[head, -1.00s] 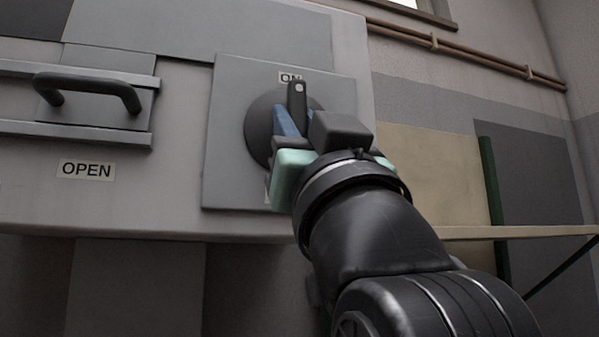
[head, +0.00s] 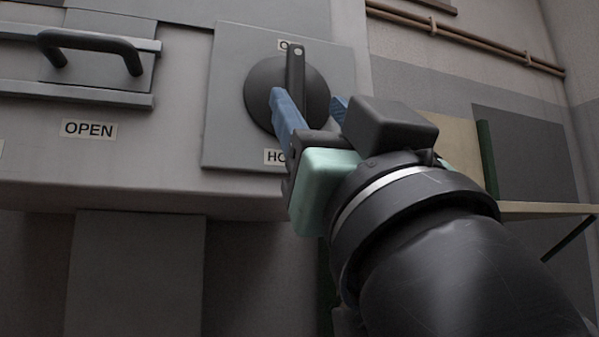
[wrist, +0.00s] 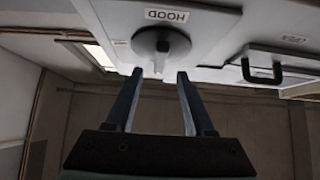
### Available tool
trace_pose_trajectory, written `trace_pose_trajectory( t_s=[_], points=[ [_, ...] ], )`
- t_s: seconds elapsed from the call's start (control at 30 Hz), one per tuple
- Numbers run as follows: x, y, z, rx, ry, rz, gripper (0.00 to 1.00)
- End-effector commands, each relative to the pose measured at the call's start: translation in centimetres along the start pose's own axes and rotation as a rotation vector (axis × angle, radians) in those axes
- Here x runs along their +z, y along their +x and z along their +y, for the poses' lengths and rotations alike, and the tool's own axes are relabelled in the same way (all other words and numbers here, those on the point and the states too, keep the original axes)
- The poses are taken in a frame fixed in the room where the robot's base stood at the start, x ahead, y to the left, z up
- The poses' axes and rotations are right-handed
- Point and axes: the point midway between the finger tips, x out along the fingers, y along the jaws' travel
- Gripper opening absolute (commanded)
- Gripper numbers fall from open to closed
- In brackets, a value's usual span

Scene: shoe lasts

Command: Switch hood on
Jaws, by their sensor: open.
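The hood switch is a dark round dial (head: 262,98) with a raised bar handle (head: 295,82) on a grey square plate. The handle stands upright, its top end at the partly covered ON label (head: 285,45). A HOOD label (head: 272,156) below the dial is partly hidden by my gripper. My gripper (head: 312,104) is open, its blue fingers in front of the dial's lower part. In the wrist view the dial (wrist: 150,42) and handle (wrist: 162,54) show upside down beyond the two spread fingers (wrist: 158,76). The handle lies beyond the fingertips, with nothing between the fingers.
Left of the plate is a drawer-like panel with a black bar handle (head: 92,50) and an OPEN label (head: 89,129). A shelf (head: 540,210) and a green post (head: 487,158) stand to the right. Open space lies below the cabinet.

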Motion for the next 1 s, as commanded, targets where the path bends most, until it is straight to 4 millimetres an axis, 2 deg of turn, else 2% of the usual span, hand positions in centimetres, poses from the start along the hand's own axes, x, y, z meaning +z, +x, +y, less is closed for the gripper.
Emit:
trace_pose_trajectory(
  t_s=[0.03, 0.1, 0.3, 0.47, 1.0],
  points=[
    [0.3, -1.5, 0.1, 0.002, -0.003, 0.001, 0.54],
    [0.2, -2.8, 0.0, 0.002, -0.003, 0.002, 0.54],
    [0.0, -5.1, 0.1, 0.002, -0.002, 0.001, 0.54],
    [0.0, -5.6, 0.0, 0.000, -0.001, 0.000, 0.54],
    [0.2, -5.5, 0.0, 0.010, -0.003, 0.000, 0.54]
  ],
)
